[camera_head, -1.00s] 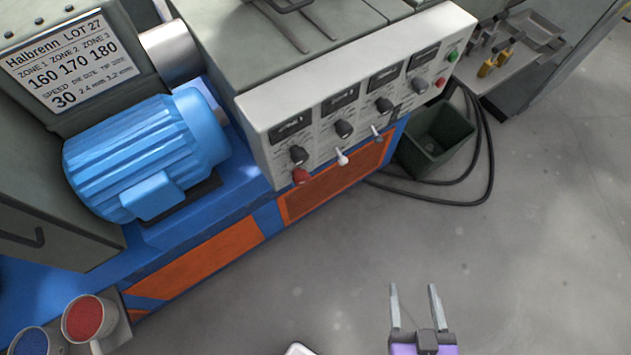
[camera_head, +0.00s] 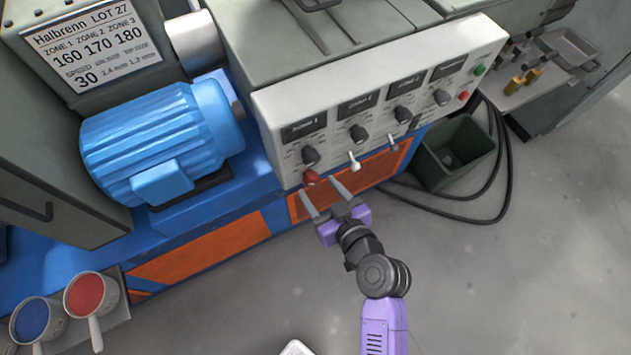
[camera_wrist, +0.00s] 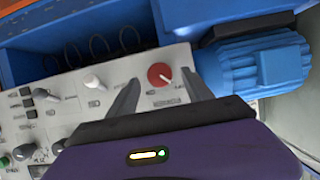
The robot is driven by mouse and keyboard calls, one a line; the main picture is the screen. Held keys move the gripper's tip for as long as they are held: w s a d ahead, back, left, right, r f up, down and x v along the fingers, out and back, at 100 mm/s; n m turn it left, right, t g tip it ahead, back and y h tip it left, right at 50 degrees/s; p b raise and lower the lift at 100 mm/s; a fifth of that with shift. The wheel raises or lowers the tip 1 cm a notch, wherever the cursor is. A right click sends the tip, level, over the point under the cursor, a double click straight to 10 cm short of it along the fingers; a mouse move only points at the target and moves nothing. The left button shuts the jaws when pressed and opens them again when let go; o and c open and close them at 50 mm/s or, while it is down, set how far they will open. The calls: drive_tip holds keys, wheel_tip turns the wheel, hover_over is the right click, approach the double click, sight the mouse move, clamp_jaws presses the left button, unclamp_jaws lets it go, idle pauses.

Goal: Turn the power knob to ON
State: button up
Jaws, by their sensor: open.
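The red knob (camera_head: 310,178) is at the lower left of the white control panel (camera_head: 272,104), beside the white lever (camera_head: 354,161). In the wrist view the red knob (camera_wrist: 160,75) has a pale pointer line and lies between the fingers, seen from in front. My gripper (camera_head: 322,194) is open, with its fingertips close to the red knob and just below it in the head view. In the wrist view my gripper (camera_wrist: 163,90) has one finger on each side of the knob. I cannot tell whether either finger touches it.
A blue motor (camera_head: 160,140) stands left of the panel. Black dial knobs (camera_head: 358,133) and a grey toggle (camera_head: 392,142) sit nearby on the panel. A dark green bin (camera_head: 455,150) and black hoses stand to the right.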

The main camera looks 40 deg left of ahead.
sight(314, 184)
drive_tip(key=shift+x, duration=1.55)
drive_tip(key=shift+c, duration=0.2)
clamp_jaws()
